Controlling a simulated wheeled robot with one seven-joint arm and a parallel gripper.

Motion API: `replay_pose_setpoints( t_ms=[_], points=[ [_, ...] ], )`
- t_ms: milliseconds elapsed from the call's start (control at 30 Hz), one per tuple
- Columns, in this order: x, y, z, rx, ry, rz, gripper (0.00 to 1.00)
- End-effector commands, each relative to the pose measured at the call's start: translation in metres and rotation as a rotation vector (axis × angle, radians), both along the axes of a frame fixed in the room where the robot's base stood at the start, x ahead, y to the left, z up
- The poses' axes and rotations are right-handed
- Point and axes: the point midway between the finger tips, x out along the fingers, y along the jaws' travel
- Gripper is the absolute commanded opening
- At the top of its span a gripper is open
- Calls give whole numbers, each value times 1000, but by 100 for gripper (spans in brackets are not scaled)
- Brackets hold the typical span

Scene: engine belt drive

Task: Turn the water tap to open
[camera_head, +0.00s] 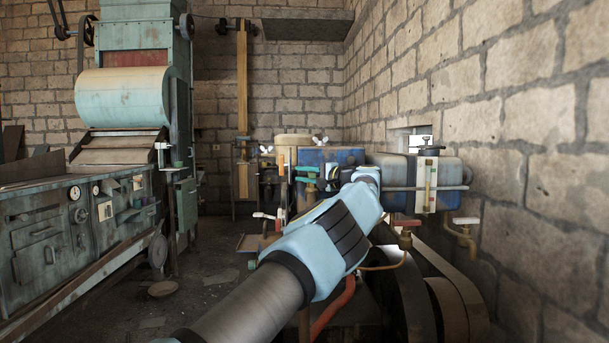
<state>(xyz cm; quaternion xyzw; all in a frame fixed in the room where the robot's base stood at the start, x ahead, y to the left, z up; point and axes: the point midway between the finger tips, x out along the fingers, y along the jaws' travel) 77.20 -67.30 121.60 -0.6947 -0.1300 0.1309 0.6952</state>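Several valve-like fittings show on the engine, and I cannot tell which one is the water tap. Another brass tap with a red handle (407,223) stands just right of my arm. A white lever (264,215) shows left of my arm. My arm reaches forward over the engine, and its wrist bends left near the blue tank (346,155). My gripper (328,178) seems to be the small dark end there; its fingers are too small and covered to read.
A whitish tank (398,172) with a sight gauge stands right of the wrist. A large flywheel and belt (455,308) lie below right. A stone wall (540,130) closes the right side. A green machine (85,225) stands left, with open floor (205,285) between.

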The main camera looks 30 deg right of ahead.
Motion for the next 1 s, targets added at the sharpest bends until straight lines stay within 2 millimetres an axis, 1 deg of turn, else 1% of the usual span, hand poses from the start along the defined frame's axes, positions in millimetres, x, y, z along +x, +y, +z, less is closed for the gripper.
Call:
replay_pose_setpoints(
  t_ms=[33,200,433,533,667,900,1000],
  points=[
    [0,0,0,0,0,-1,32],
    [-1,-1,1,0,0,-3,50],
    [-2,-2,1,-1,-1,-5,50],
    [-7,-5,0,-1,-1,-6,50],
    [-25,-12,-2,-2,-2,-8,50],
    [-70,-29,-2,-2,-1,-7,50],
    [-84,-34,-2,0,0,-6,50]
  ],
)
